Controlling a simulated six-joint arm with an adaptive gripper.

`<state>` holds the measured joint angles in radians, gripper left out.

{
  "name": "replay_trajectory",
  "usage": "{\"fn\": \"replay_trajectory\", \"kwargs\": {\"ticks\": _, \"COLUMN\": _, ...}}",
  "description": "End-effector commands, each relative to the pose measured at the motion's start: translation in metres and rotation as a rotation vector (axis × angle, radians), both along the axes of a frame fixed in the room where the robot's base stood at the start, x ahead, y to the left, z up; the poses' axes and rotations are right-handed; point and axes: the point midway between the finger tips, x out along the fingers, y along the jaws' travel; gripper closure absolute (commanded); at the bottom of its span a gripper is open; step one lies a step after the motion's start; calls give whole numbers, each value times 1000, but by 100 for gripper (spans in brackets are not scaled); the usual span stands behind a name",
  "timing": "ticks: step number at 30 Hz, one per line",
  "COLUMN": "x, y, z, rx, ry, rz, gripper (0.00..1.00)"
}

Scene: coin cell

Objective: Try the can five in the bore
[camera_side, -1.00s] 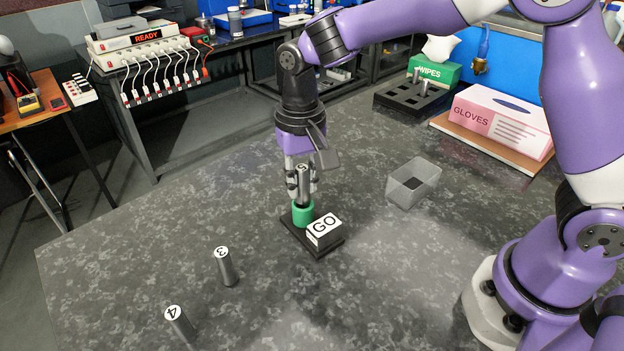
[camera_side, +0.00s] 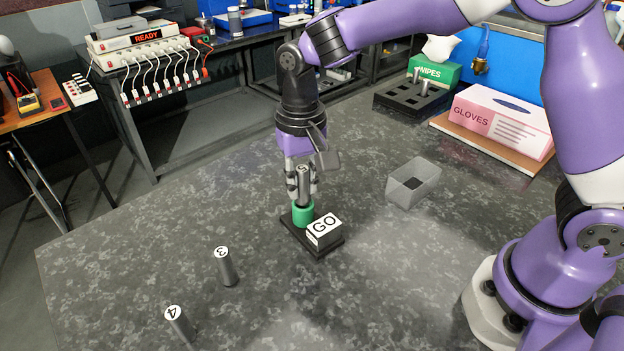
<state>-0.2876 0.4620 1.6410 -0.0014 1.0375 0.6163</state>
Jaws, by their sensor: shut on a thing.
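My gripper (camera_side: 303,187) points down and is shut on can five (camera_side: 304,185), a grey metal cylinder with a numbered white top. The can is upright over the green ring (camera_side: 303,214) of the GO gauge (camera_side: 311,240), a dark base with a white block marked GO. The can's lower end meets the ring's top; I cannot tell how far it is inside the bore.
Can three (camera_side: 226,266) and can four (camera_side: 179,323) stand upright at the front left. A black rack (camera_side: 415,98) holding metal cans stands behind, near the gloves box (camera_side: 501,121).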

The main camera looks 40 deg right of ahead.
Motion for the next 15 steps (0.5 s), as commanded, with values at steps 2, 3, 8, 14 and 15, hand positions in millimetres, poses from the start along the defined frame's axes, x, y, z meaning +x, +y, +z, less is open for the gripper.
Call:
{"fn": "replay_trajectory", "kwargs": {"ticks": 2, "x": 0, "y": 0, "z": 0, "rx": 0, "ry": 0, "rz": 0, "gripper": 100}}
{"fn": "replay_trajectory", "kwargs": {"ticks": 3, "x": 0, "y": 0, "z": 0, "rx": 0, "ry": 0, "rz": 0, "gripper": 100}}
{"fn": "replay_trajectory", "kwargs": {"ticks": 8, "x": 0, "y": 0, "z": 0, "rx": 0, "ry": 0, "rz": 0, "gripper": 100}}
{"fn": "replay_trajectory", "kwargs": {"ticks": 14, "x": 0, "y": 0, "z": -3, "rx": -1, "ry": 1, "rz": 0, "gripper": 100}}
{"fn": "replay_trajectory", "kwargs": {"ticks": 15, "x": 0, "y": 0, "z": -4, "rx": -1, "ry": 1, "rz": 0, "gripper": 100}}
